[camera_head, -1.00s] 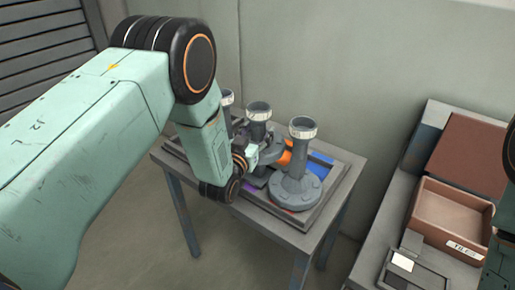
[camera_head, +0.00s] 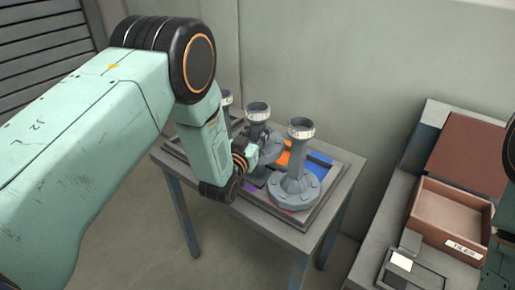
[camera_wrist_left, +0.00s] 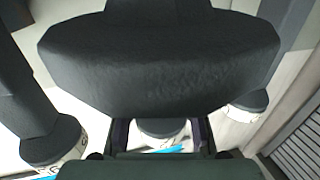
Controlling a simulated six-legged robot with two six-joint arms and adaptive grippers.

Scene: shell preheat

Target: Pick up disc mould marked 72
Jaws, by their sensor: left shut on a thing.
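Several grey disc moulds, each a round flanged base with a neck and a white-banded cup, stand on the small table. The middle mould (camera_head: 258,111) is at my left gripper (camera_head: 256,146), which is shut on its neck. Its base looks slightly raised from the tray. The right mould (camera_head: 295,185) stands upright in front of it, apart from the gripper. A third mould (camera_head: 227,98) is mostly hidden behind my left arm. In the left wrist view the held mould's white band (camera_wrist_left: 165,148) shows between the fingers; I cannot read its number surely. My right gripper is out of view.
The tray (camera_head: 322,208) on the small table has orange (camera_head: 284,159) and blue (camera_head: 318,170) patches. A second bench at right holds an open brown box (camera_head: 450,213), a brown panel (camera_head: 470,157) and a small grey fixture (camera_head: 410,272). A wall stands behind.

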